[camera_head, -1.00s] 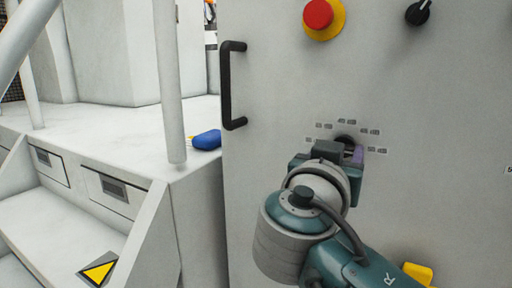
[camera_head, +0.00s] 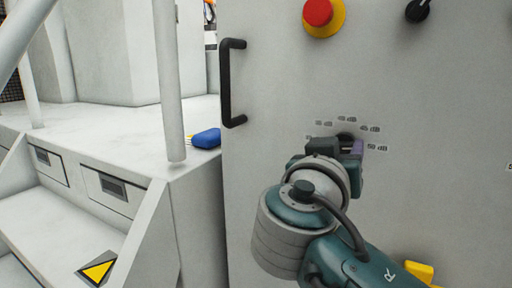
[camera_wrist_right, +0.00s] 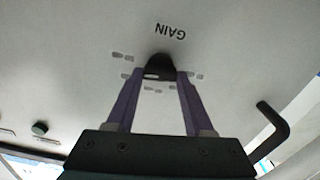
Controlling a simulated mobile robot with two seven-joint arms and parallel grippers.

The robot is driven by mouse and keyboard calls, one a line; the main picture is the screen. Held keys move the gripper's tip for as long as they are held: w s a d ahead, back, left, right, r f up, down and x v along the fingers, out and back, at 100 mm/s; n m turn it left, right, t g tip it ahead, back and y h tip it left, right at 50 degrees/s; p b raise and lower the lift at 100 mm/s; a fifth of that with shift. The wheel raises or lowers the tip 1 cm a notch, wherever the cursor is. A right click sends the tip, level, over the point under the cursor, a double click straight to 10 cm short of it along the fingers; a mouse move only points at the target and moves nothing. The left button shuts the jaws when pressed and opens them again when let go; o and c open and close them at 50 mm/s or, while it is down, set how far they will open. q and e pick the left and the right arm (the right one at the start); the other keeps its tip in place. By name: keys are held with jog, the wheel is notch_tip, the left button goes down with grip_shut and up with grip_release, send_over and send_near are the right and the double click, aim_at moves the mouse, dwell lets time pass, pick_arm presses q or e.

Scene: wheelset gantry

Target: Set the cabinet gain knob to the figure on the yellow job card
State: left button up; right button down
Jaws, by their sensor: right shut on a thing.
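The black gain knob (camera_wrist_right: 158,66) sits on the grey cabinet face, with "GAIN" printed beside it in the wrist view. Small printed labels ring it, too small to read. In the head view the knob (camera_head: 346,136) is mostly hidden behind my right gripper. My right gripper (camera_head: 348,146) is shut on the knob, its purple fingers on either side of it in the wrist view (camera_wrist_right: 156,78). I cannot make out the knob's pointer or its setting. No readable yellow job card shows. My left gripper is not in view.
The cabinet (camera_head: 440,100) carries a red button on a yellow ring (camera_head: 320,14), a black switch (camera_head: 418,11) and a black handle (camera_head: 228,84). Left are white steps, a post (camera_head: 169,90) and a blue object (camera_head: 207,138).

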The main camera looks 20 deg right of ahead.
jog(key=shift+n, duration=3.4)
jog(key=shift+c, duration=1.4)
grip_release()
jog(key=shift+w, duration=0.1)
jog(key=v, duration=1)
